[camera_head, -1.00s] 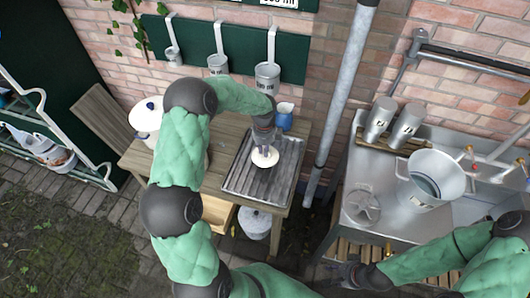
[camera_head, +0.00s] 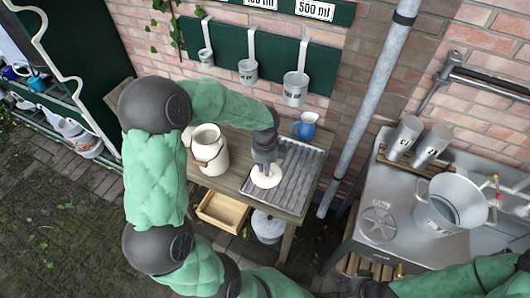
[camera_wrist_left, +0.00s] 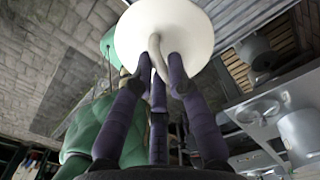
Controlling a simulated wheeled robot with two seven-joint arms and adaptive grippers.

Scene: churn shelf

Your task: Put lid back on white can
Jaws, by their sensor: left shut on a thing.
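The white can (camera_head: 208,152) stands open and upright on the wooden table, left of the metal tray, with a wire handle on its side. The white lid (camera_head: 267,181) is over the grooved tray. My left gripper (camera_head: 266,167) is shut on the lid's handle from above. The left wrist view shows the purple fingers (camera_wrist_left: 163,68) closed around the curved handle of the lid (camera_wrist_left: 165,22). I cannot tell whether the lid touches the tray. My right gripper (camera_head: 370,289) is at the bottom edge, partly cut off, its fingers unclear.
The grooved metal tray (camera_head: 303,175) lies on the right of the wooden table. A blue jug (camera_head: 305,126) stands behind it. Measuring cups hang on the green board (camera_head: 272,62). The metal sink (camera_head: 385,195) is to the right.

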